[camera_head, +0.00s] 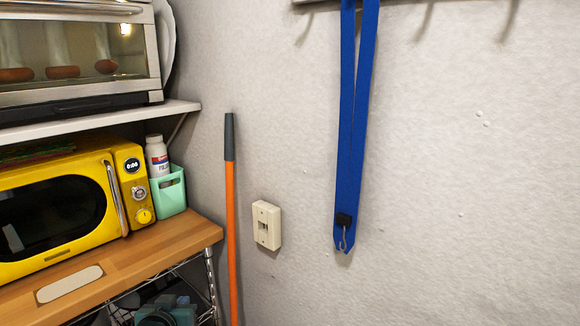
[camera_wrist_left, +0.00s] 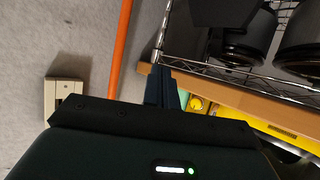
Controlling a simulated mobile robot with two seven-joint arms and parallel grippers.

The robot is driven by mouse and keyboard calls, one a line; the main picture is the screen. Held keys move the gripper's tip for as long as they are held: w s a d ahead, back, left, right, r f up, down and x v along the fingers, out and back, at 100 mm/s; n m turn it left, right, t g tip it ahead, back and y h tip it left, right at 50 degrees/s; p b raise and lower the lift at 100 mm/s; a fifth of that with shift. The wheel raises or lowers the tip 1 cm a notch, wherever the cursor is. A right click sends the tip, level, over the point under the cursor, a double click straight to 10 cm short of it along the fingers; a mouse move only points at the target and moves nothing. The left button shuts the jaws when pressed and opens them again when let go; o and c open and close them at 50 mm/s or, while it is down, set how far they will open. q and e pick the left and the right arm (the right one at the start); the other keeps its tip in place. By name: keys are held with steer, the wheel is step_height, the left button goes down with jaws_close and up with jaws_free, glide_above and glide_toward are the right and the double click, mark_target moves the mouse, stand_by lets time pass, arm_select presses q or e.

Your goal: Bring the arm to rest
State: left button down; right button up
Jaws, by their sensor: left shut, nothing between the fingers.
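My left gripper (camera_wrist_left: 162,90) shows in the left wrist view, with its dark fingers together and nothing between them. It points toward the wooden counter edge (camera_wrist_left: 215,90) and the wire rack, with the orange pole (camera_wrist_left: 121,45) to the left of the fingers. I cannot tell how far the fingertips are from the counter. No part of either arm is clear in the head view. My right gripper is in neither view.
In the head view, a yellow microwave (camera_head: 50,212) and a mint caddy (camera_head: 171,193) stand on the wooden counter (camera_head: 185,240). A toaster oven (camera_head: 85,95) sits above on a white shelf (camera_head: 120,119). A blue strap (camera_head: 355,120) hangs on the wall.

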arm_select(q)
steer(key=s+d+f+m+g+h, duration=0.1)
steer(key=s+d+f, duration=0.2)
steer(key=s, duration=0.6)
steer(key=s+d+f+m+g+h, duration=0.1)
steer(key=s+d+f, duration=0.1)
steer(key=s+f, duration=0.6)
steer(key=s+d+f+m+g+h, duration=0.1)
steer(key=s+d+f, duration=0.2)
steer(key=s, duration=0.9)
step_height(320, 180, down, 3)
steer(key=shift+d+f, duration=0.15)
steer(key=shift+d, duration=0.15)
